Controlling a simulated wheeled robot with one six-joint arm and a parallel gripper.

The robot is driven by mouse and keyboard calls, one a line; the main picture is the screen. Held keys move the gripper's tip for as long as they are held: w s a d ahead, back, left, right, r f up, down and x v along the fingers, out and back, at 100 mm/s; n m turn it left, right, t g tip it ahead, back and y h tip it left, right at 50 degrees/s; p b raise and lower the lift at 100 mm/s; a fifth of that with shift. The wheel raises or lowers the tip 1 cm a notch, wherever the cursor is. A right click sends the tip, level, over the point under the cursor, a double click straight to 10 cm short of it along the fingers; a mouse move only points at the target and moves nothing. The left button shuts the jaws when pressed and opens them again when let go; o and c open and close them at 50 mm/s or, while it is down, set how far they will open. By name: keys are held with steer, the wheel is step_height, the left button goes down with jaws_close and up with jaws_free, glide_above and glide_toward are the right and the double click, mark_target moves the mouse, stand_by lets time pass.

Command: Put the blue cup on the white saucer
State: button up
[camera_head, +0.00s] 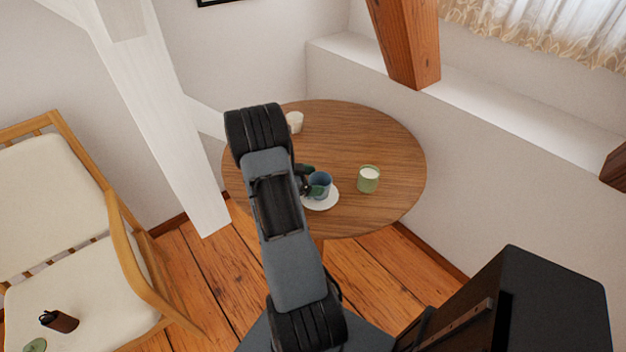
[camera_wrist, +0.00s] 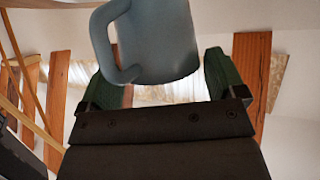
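The blue cup (camera_head: 320,187) is over the white saucer (camera_head: 321,204) on the round table. It looks upright; I cannot tell whether it rests on the saucer or hangs just above it. My gripper (camera_head: 308,180) is at the cup's left side, partly hidden by my arm. In the wrist view, the cup (camera_wrist: 160,42) fills the top middle, with its handle toward the left, overlapping the left finger. The green-padded fingers of my gripper (camera_wrist: 168,85) are spread wide, with a narrow gap between the cup and the right finger.
A green cup with pale contents (camera_head: 369,179) stands right of the saucer on the wooden table (camera_head: 385,140). A white cup (camera_head: 295,122) stands at the back left. A slanted white timber (camera_head: 165,120) is left of the table. The table's right side is clear.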

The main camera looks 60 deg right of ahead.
steer(key=shift+o, duration=0.8)
steer(key=shift+r, duration=0.1)
